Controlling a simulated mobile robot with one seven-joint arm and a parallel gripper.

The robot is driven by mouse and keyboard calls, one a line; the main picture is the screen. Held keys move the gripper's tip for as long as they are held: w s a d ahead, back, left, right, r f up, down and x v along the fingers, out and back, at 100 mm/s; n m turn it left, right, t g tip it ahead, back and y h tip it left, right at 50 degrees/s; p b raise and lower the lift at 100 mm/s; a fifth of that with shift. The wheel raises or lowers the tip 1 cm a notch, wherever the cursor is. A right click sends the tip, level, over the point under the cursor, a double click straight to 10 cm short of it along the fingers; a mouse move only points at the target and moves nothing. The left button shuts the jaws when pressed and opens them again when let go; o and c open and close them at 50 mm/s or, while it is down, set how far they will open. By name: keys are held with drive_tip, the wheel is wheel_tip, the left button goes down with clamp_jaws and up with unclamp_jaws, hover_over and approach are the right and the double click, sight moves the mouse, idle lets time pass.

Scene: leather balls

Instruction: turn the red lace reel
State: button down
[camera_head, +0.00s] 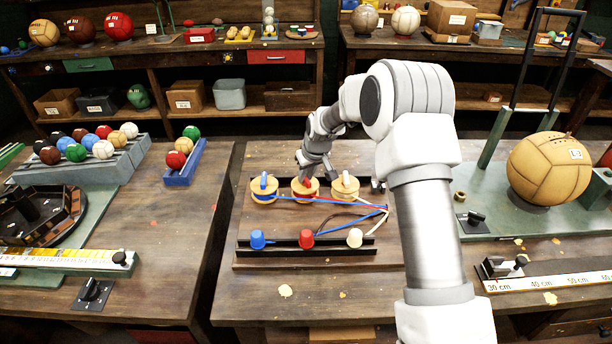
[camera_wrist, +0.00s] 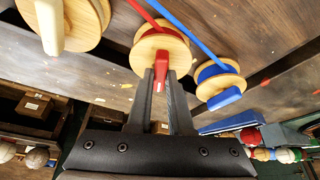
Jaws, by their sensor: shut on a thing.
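The red lace reel (camera_head: 305,190) is the middle of three wooden reels on the board (camera_head: 250,259). It also shows at the top centre of the wrist view (camera_wrist: 147,40), with a red lace running up from it. My gripper (camera_wrist: 161,84) is shut on the red handle of this reel, which shows between the fingers. In the head view my gripper (camera_head: 306,178) comes down onto the reel from above and hides part of it. The blue lace reel (camera_head: 262,196) is to its left and the white lace reel (camera_head: 345,191) to its right.
Laces cross between reels and rail. A large tan ball (camera_head: 549,168) stands on the right. The board's front edge is clear.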

drive_tip(key=shift+a+f+m+h+b, duration=0.15)
drive_tip(key=shift+m+h+b, duration=0.25)
drive_tip(key=shift+m+b, duration=0.6)
drive_tip(key=shift+m+h+b, duration=0.45)
drive_tip(key=shift+m+h, duration=0.05)
drive_tip(key=shift+m, duration=1.1)
drive_tip(key=c, duration=0.8)
unclamp_jaws()
drive_tip(key=shift+r+t, duration=0.3)
drive_tip(key=v, duration=1.7)
drive_tip(key=shift+r, duration=0.1)
